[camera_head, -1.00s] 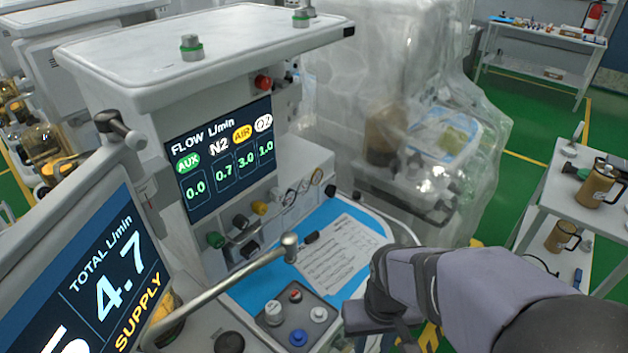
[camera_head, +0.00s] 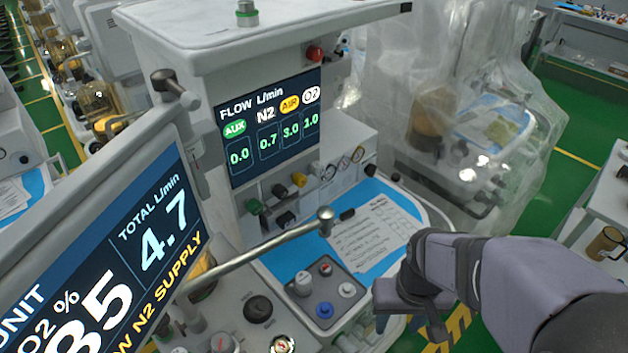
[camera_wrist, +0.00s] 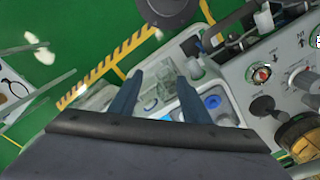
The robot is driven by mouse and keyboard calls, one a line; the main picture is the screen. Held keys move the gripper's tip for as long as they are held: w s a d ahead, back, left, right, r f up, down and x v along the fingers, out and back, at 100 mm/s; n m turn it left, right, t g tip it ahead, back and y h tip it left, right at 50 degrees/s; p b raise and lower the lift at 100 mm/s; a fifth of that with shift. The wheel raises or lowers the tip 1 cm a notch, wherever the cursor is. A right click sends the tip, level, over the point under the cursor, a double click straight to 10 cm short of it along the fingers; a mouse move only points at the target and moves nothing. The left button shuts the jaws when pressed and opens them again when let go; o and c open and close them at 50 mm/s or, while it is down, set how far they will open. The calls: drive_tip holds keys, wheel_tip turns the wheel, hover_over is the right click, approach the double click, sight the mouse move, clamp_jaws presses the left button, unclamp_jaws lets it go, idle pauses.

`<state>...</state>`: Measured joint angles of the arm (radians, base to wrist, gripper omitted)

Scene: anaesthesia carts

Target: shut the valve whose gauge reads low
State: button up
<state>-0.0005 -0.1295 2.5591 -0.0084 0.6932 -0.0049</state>
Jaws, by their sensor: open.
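My gripper (camera_head: 398,322) hangs by the right front corner of the cart in the head view. In the wrist view its two fingers (camera_wrist: 160,78) are apart with nothing between them, above the tray area. Green (camera_head: 254,207), yellow (camera_head: 300,179) and white (camera_head: 316,169) knobs sit below the flow display (camera_head: 268,128), with black ones between. Small round gauges (camera_head: 343,166) are on the panel right of them; their needles are too small to read. A gauge with red and green marks (camera_head: 282,345) is on the lower panel, and also in the wrist view (camera_wrist: 261,74). My gripper touches none of these.
A tilted monitor (camera_head: 110,260) at left shows 4.7 total flow and a partly cut-off N2 supply message. A metal bar (camera_head: 255,250) crosses before the knobs. A knob block (camera_head: 324,290) and paper (camera_head: 372,238) lie on the blue worktop. A plastic-covered cart (camera_head: 470,110) stands behind.

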drive_tip(key=w+a+r+n+t+y+p, duration=0.1)
drive_tip(key=w+a+r+n+t, duration=0.15)
drive_tip(key=w, duration=0.45)
drive_tip(key=w+a+r+n+t+p, duration=0.1)
drive_tip(key=w+n+t, duration=0.1)
drive_tip(key=w+t, duration=0.35)
drive_tip(key=w+a+r+n+t+y+p, duration=0.1)
drive_tip(key=w+r+n+p, duration=0.1)
drive_tip(key=w, duration=0.7)
drive_tip(key=w+a+r+n+t+y, duration=0.3)
drive_tip(key=a+r, duration=0.3)
drive_tip(key=n+y+b, duration=0.2)
drive_tip(key=y+b, duration=0.4)
drive_tip(key=y, duration=0.1)
approach(283, 194)
drive_tip(key=shift+w+a+f+t, duration=0.15)
drive_tip(key=shift+w+f, duration=0.25)
drive_tip(key=shift+w, duration=0.2)
drive_tip(key=shift+w+a+f+t, duration=0.1)
drive_tip(key=shift+w+f+t, duration=0.05)
drive_tip(key=shift+w+f, duration=0.35)
drive_tip(key=shift+s+a+r+y+b, duration=0.3)
drive_tip(key=shift+s+a+r+y, duration=0.05)
drive_tip(key=shift+s+r+y, duration=0.05)
drive_tip(key=shift+w+a+r+p, duration=0.1)
drive_tip(key=shift+w+a+p, duration=0.25)
drive_tip(key=shift+w+a, duration=0.1)
drive_tip(key=shift+p+x, duration=0.95)
drive_tip(key=shift+x, duration=2.05)
